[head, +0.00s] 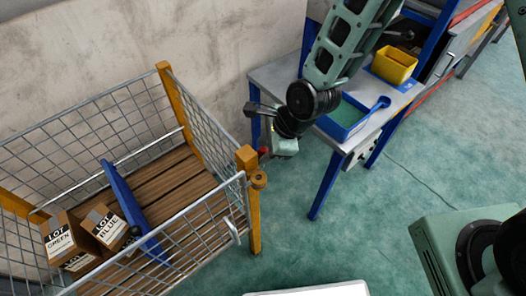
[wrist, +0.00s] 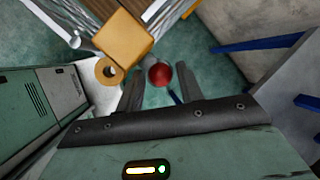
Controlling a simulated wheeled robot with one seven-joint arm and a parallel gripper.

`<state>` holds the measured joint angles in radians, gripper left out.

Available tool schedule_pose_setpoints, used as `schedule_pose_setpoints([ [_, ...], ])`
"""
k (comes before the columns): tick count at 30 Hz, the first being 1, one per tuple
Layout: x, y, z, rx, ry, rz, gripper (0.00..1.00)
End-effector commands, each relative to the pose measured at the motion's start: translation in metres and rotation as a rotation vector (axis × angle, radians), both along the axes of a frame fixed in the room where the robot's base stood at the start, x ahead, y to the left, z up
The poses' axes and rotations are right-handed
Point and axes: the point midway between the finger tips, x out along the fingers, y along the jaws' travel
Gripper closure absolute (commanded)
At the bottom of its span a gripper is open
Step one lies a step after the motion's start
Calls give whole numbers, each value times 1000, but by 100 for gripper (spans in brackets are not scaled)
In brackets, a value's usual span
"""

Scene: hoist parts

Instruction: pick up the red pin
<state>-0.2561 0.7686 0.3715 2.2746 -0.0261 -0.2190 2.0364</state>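The red pin (wrist: 160,74) shows in the wrist view as a round red end between my two fingers. A small gap shows on each side of it. In the head view the red pin (head: 263,151) is a small red spot at the left end of my gripper, just right of the cage's orange corner post. My gripper (wrist: 160,82) is open around the pin, not closed on it. The pin's lower part and what it rests on are hidden.
The cage's orange corner post (head: 247,158) with a ring (head: 259,179) stands close by the gripper. The cage holds cartons (head: 60,238) and a blue bar (head: 125,200). At right, a grey workbench (head: 275,75) carries a blue tray (head: 357,127) and a yellow bin (head: 394,66).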

Motion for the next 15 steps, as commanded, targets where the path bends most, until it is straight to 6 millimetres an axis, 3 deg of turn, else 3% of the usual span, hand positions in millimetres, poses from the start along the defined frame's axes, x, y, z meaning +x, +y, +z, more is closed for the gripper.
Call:
schedule_pose_setpoints([
  [4,0,0,0,0,0,0,63],
  [8,0,0,0,0,0,-1,96],
  [15,0,0,0,0,0,-1,96],
])
